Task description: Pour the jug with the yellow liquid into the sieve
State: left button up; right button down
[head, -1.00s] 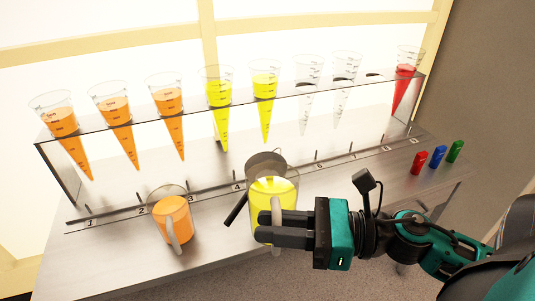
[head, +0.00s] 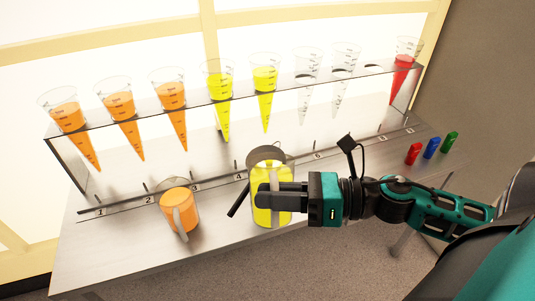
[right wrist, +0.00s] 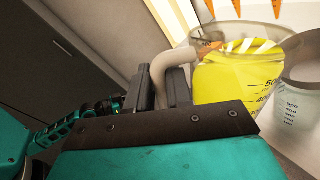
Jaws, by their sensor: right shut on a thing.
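The clear jug with yellow liquid (head: 271,221) is at the front middle of the shelf table. My right gripper (head: 264,195) is shut on its handle, which shows between the fingers in the right wrist view (right wrist: 170,72). The yellow jug (right wrist: 235,78) fills the right of that view and looks about upright. Whether its base touches the table I cannot tell. The round grey sieve (head: 266,154), with a black handle (head: 239,200), is just behind the jug and partly hidden by it. A clear container with graduations (right wrist: 296,105) stands beside the jug. My left gripper is out of view.
A jug of orange liquid (head: 178,207) stands to the left. A clear rack (head: 205,107) behind holds several cones with orange, yellow, clear and red contents. Red (head: 413,154), blue (head: 431,148) and green (head: 450,142) small items stand at the right end.

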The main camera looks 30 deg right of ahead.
aim_at(272, 165)
jog(key=shift+w+d+r+m+p, duration=0.25)
jog(key=shift+w+m, duration=0.1)
jog(key=shift+w, duration=0.05)
jog(key=shift+w+d+r+m+p, duration=0.2)
jog(key=shift+w+r+m+p, duration=0.05)
jog(key=shift+w+m, duration=0.15)
dwell(0.4)
jog(key=shift+w+d+r+g, duration=0.1)
jog(key=shift+w+d+g, duration=0.05)
jog(key=shift+w+g, duration=0.15)
jog(key=shift+w+d+m, duration=0.1)
jog(key=shift+w+m, duration=0.05)
jog(key=shift+m, duration=0.1)
jog(key=shift+w+d+r+m, duration=0.25)
jog(key=shift+w+d+m, duration=0.1)
jog(key=shift+w+m, duration=0.35)
dwell(1.0)
jog(key=shift+w+d+m+g, duration=0.3)
jog(key=shift+w+m, duration=0.1)
jog(key=shift+m, duration=0.5)
dwell(2.2)
jog(key=shift+w+d+r+b, duration=0.15)
jog(key=shift+w+r+b, duration=0.1)
jog(key=shift+b, duration=0.1)
dwell(1.1)
